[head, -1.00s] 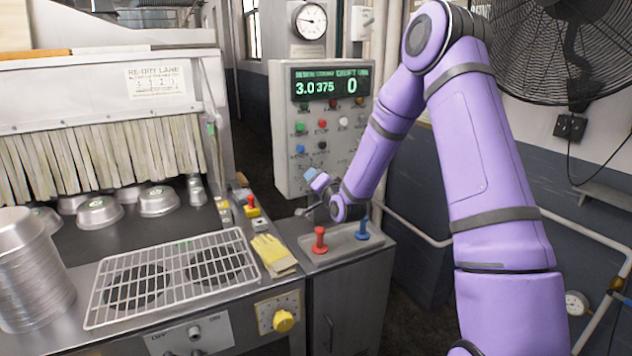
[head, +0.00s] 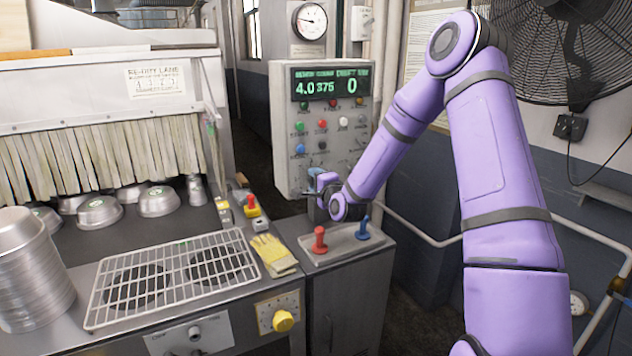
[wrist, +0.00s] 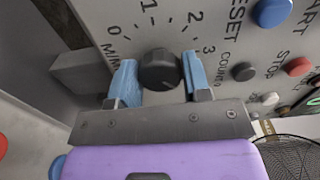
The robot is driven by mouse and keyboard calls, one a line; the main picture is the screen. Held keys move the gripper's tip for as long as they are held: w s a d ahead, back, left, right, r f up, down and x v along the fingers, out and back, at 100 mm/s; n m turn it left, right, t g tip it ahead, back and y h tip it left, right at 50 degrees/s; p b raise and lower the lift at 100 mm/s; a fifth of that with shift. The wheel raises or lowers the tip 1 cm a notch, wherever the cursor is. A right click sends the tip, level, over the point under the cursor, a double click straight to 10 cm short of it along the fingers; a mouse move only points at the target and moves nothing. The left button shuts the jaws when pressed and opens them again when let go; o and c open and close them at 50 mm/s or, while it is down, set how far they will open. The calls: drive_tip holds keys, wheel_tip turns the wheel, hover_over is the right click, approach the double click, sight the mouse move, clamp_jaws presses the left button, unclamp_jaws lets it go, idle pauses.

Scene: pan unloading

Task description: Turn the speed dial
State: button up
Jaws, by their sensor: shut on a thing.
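The speed dial (wrist: 160,68) is a black round knob on the grey control panel (head: 284,140). In the wrist view a scale of numbers and "M/MIN" is printed around it. My gripper (wrist: 159,78) has its two blue fingers on either side of the knob, shut on it. In the head view my gripper (head: 318,184) is at the panel's lower part, and the dial is hidden behind it. The panel's display (head: 329,84) reads 4.0, 375 and 0 in green.
Several coloured buttons (head: 322,124) sit on the panel above my gripper. A red lever (head: 319,239) and a blue lever (head: 362,228) stand on the cabinet below. A yellow knob (head: 283,320), yellow gloves (head: 272,252) and a wire rack (head: 172,275) are to the left.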

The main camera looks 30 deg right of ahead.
drive_tip(key=shift+f, duration=0.1)
idle(0.4)
drive_tip(key=o, duration=0.9)
drive_tip(key=shift+s, duration=0.1)
drive_tip(key=s, duration=1)
drive_tip(key=shift+s, duration=0.35)
